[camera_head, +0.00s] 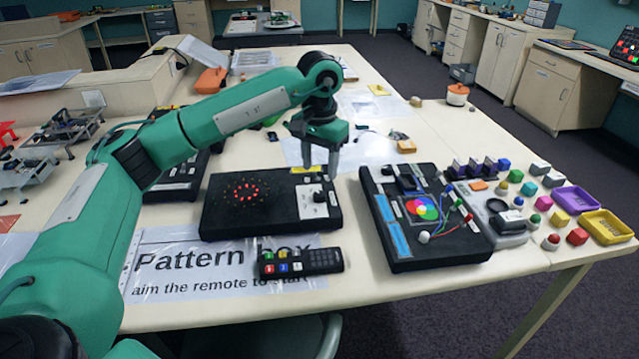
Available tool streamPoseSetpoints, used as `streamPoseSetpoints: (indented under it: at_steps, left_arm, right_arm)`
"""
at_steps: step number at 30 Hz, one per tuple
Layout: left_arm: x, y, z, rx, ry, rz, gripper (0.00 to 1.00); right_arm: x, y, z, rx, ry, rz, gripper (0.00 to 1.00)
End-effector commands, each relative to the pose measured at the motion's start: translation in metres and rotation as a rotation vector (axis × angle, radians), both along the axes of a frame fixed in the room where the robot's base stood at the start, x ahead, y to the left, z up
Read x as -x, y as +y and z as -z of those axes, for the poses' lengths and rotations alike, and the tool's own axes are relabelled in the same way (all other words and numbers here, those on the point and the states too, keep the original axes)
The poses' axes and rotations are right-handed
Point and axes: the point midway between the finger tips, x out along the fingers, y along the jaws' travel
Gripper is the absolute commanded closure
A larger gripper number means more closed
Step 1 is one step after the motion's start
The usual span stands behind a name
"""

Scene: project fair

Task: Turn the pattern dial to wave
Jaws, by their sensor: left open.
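The pattern box is a black box (272,218) in the middle of the table, with a ring of lit red dots (247,191) on its left part. On its right part is a pale panel with a small dark dial (319,197); its setting is too small to read. My left gripper (321,170) points down just above this panel, with its fingers apart and nothing between them. I cannot tell whether a finger touches the dial. My right gripper is not in view.
A remote (300,262) lies in front of the box on a sheet labelled "Pattern box" (200,265). A black box with a coloured disc (425,240) stands close on the right. Small blocks and trays (605,228) fill the table's right end.

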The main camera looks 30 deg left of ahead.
Motion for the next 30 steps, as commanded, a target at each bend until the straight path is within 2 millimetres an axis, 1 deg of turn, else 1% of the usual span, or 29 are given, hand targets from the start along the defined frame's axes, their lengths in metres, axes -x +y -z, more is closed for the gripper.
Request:
streamPoseSetpoints:
  at_steps: [1, 3, 6, 10, 15, 30]
  left_arm:
    - [-0.001, 0.000, -0.012, 0.000, -0.004, 0.000, 0.51]
    - [0.000, 0.000, -0.027, 0.000, -0.004, 0.000, 0.51]
    - [0.000, 0.000, -0.045, 0.000, -0.003, -0.001, 0.51]
    - [0.000, 0.000, -0.060, 0.000, -0.001, 0.000, 0.51]
    - [0.000, 0.000, -0.068, 0.000, 0.000, 0.000, 0.51]
    - [0.000, 0.000, -0.069, 0.000, 0.000, -0.001, 0.51]
  right_arm:
    - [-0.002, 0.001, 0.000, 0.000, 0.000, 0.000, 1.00]
    - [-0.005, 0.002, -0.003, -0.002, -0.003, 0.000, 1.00]
    - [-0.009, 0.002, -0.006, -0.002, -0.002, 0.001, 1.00]
    - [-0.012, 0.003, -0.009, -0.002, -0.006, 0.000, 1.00]
    - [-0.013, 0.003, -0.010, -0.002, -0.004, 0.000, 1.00]
    - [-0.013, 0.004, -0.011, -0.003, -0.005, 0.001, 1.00]
